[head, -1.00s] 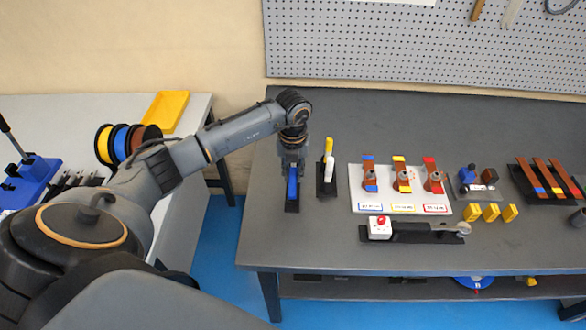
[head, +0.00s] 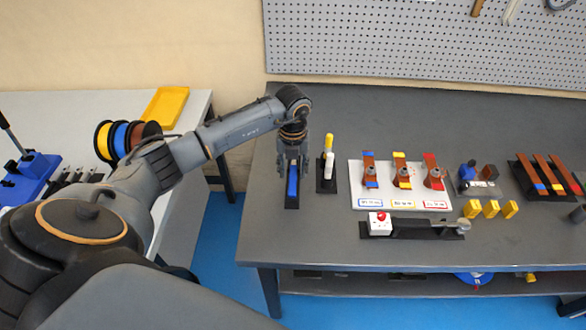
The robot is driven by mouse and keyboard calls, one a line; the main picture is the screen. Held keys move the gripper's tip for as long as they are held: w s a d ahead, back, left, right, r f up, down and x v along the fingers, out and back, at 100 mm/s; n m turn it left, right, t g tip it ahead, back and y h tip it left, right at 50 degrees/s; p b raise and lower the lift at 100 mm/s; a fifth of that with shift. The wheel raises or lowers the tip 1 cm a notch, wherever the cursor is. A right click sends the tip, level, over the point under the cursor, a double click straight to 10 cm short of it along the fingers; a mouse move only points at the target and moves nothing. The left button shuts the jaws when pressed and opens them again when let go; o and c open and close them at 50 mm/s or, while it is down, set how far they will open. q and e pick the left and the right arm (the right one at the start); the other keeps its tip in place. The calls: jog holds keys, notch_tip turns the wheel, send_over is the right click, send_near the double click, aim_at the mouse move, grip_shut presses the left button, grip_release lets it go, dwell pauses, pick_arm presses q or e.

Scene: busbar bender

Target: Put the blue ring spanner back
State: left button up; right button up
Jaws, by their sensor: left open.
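The blue ring spanner (head: 292,186) shows as a blue bar lying in a narrow black holder (head: 292,205) at the left end of the grey bench. My left gripper (head: 293,168) is open at the far end of the blue bar, its fingers apart on either side. The gripper hides that end of the spanner, and I cannot tell whether the fingers touch it. My right gripper is not in view.
A black holder with a yellow-and-white handled tool (head: 328,160) stands just right of the gripper. A white board (head: 360,203) with copper bars, a red-button box (head: 379,224) and yellow blocks (head: 490,209) lie further right. The bench's front left is clear.

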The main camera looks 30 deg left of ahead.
aim_at(293, 174)
pick_arm(q)
notch_tip(293, 174, up, 12)
jog(key=b, duration=0.3)
dwell(0.5)
